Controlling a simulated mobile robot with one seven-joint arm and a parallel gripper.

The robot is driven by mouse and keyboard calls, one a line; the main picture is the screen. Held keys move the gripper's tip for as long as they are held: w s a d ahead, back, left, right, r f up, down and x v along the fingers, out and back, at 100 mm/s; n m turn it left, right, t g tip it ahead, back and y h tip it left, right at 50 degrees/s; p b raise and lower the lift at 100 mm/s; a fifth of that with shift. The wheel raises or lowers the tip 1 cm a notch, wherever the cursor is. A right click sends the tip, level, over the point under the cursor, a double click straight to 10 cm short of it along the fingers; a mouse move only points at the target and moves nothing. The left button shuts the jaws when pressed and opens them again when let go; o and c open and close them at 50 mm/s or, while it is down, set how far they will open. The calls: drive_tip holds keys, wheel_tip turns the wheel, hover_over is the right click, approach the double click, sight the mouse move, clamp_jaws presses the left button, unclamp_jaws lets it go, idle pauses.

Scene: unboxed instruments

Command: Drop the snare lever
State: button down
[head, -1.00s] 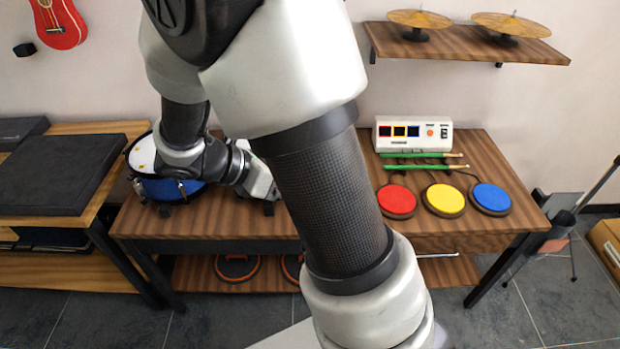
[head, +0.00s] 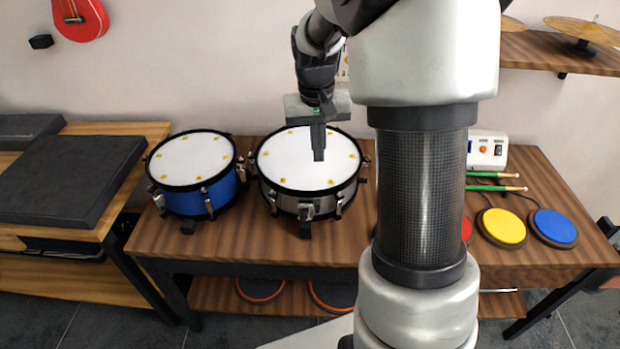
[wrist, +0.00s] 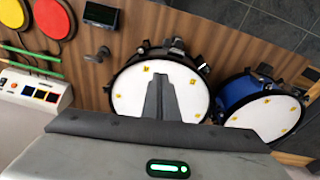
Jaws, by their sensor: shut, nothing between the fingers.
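A silver-grey drum with a white head (head: 322,201) stands on the wooden table; it also shows in the wrist view (wrist: 160,98). Small dark fittings sit around its rim and side. I cannot tell which fitting is the snare lever, or whether it is up or down. A blue drum (head: 205,200) stands to its left, and shows at the right in the wrist view (wrist: 262,112).
Yellow (head: 502,228) and blue (head: 553,227) pads lie on the table at the right, with green sticks (head: 495,175) and a white box (head: 487,150) behind. My arm hides the middle right. Cymbals (head: 583,30) stand on a wall shelf. A dark slab (head: 65,185) lies at the left.

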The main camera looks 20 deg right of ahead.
drive_tip(key=w+m, duration=0.1)
drive_tip(key=w, duration=0.1)
drive_tip(key=b, duration=0.2)
hover_over(318, 207)
drive_tip(key=w+d, duration=0.2)
drive_tip(key=w, duration=0.4)
wheel_tip(318, 207, down, 10)
drive_tip(key=shift+d+r, duration=0.1)
drive_tip(key=shift+d, duration=0.05)
drive_tip(key=shift+s+a+f+t, duration=0.15)
drive_tip(key=shift+s+a, duration=0.15)
drive_tip(key=shift+s, duration=0.3)
drive_tip(key=shift+s+a+f+t, duration=0.15)
drive_tip(key=shift+s+a, duration=0.1)
drive_tip(key=shift+s, duration=0.35)
drive_tip(key=shift+s+a+f, duration=0.2)
drive_tip(key=shift+s, duration=0.25)
drive_tip(key=shift+f+b, duration=0.15)
drive_tip(key=shift+b, duration=0.15)
